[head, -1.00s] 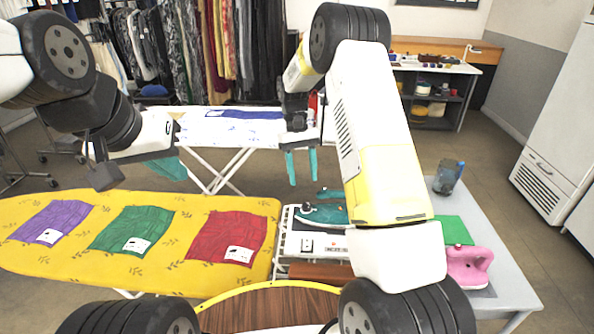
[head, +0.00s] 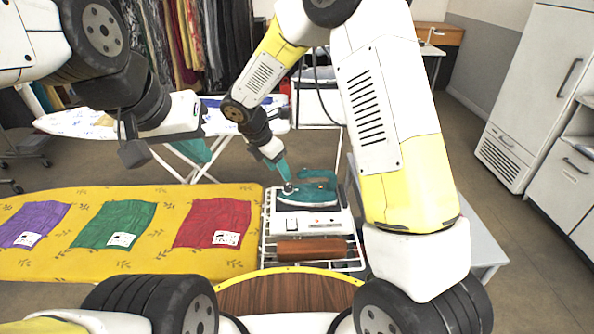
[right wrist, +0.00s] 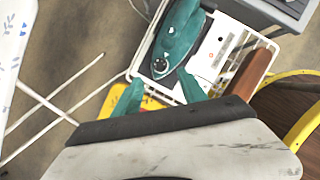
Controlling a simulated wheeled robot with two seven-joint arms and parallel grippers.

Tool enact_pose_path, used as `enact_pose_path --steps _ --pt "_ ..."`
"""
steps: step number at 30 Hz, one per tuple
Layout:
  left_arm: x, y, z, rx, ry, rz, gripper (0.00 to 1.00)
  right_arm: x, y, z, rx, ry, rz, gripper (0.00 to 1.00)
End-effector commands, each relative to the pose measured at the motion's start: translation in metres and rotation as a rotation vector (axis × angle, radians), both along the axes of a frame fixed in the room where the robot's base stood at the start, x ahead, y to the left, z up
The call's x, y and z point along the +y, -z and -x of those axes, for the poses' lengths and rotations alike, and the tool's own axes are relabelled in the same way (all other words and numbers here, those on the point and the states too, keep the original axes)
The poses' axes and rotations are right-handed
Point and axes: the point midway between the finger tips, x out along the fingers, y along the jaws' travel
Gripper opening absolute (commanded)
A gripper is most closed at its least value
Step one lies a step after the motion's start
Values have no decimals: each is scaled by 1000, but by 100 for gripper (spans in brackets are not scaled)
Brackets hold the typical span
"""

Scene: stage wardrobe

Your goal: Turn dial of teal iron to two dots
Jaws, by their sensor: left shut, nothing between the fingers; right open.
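The teal iron (head: 310,190) rests on a white stand (head: 322,222) on the wire rack beside the yellow ironing board. In the right wrist view the iron (right wrist: 180,38) has a dark round dial (right wrist: 160,65) near its end closest to my fingers. The dial's setting is too small to read. My right gripper (head: 283,174) is open and empty, with its teal fingertips close to the dial end of the iron. In the right wrist view the fingers (right wrist: 160,92) sit apart on either side, short of the dial. My left gripper (head: 200,152) is shut and empty, away to the left.
The yellow ironing board (head: 150,260) carries a purple cloth (head: 35,222), a green cloth (head: 112,222) and a red cloth (head: 213,222). A brown roll (head: 310,249) lies in front of the stand. A grey table (head: 487,245) is to the right, partly behind my right arm.

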Motion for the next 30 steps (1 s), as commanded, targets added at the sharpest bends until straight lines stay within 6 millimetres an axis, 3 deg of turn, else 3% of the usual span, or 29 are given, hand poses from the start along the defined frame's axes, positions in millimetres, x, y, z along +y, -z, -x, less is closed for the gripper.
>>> enact_pose_path --steps 15,27,30 --pt "0 0 0 0 0 0 0 -18 63 -17 2 -27 6 49" --pt "0 0 0 0 0 0 0 -21 71 -19 1 -25 5 49" --pt "0 0 0 0 0 0 0 -21 71 -19 1 -25 5 30"
